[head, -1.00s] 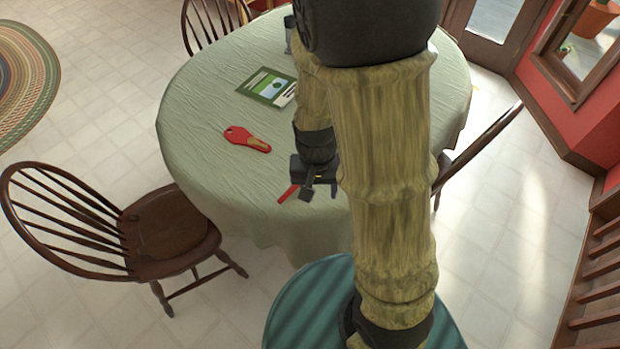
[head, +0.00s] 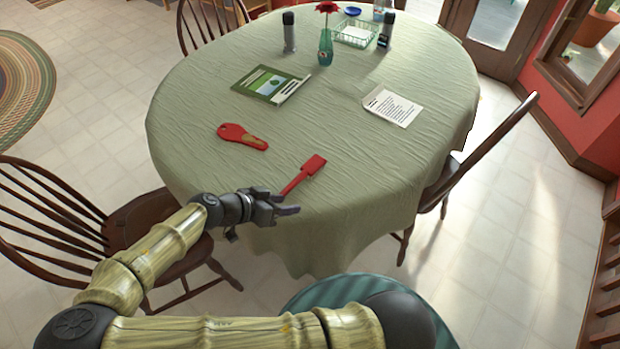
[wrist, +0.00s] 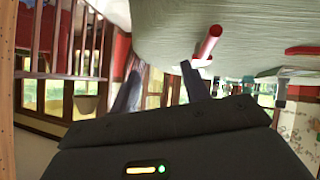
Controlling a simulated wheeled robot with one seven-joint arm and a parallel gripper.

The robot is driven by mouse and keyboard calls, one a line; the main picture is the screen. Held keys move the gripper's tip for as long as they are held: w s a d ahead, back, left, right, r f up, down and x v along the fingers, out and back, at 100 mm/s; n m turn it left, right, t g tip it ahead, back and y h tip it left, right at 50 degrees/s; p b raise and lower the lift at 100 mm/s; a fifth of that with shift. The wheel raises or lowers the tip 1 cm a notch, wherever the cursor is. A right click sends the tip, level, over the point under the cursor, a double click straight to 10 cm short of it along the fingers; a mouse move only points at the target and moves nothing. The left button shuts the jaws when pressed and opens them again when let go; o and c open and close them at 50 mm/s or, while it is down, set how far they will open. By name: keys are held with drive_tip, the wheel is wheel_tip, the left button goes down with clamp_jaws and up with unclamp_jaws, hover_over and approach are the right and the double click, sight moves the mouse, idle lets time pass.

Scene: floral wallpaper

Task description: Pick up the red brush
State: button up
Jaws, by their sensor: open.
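The red brush (head: 303,174) lies on the green-clothed table (head: 360,200) near its front edge, with its flat wide end pointing away and its handle toward my gripper. My gripper (head: 290,203) is open and empty, at the table's front edge just beside the handle end. In the wrist view the brush's red handle (wrist: 208,44) shows just beyond one finger, outside the gap between the fingers. I cannot tell whether that finger touches it.
A red tool with a tan part (head: 242,136) lies to the left. A green booklet (head: 272,85) and a white card (head: 392,107) lie farther back. A vase (head: 325,47), shakers and a basket (head: 354,34) stand at the far end. Chairs flank the table.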

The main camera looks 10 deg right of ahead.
drive_tip(key=w+a+r+t+b, duration=0.1)
drive_tip(key=a+t, duration=0.3)
drive_tip(key=a, duration=0.3)
drive_tip(key=shift+a+r+m+h, duration=0.3)
drive_tip(key=shift+r, duration=0.05)
approach(296, 179)
drive_tip(key=x, duration=0.3)
drive_tip(key=shift+d+r, duration=0.1)
drive_tip(key=shift+d, duration=0.2)
drive_tip(key=shift+w+d, duration=0.15)
drive_tip(key=shift+d, duration=0.1)
drive_tip(key=p+x, duration=0.1)
drive_tip(key=x, duration=0.4)
drive_tip(key=shift+w+f, duration=0.15)
drive_tip(key=shift+f, duration=0.15)
drive_tip(key=shift+a, duration=0.1)
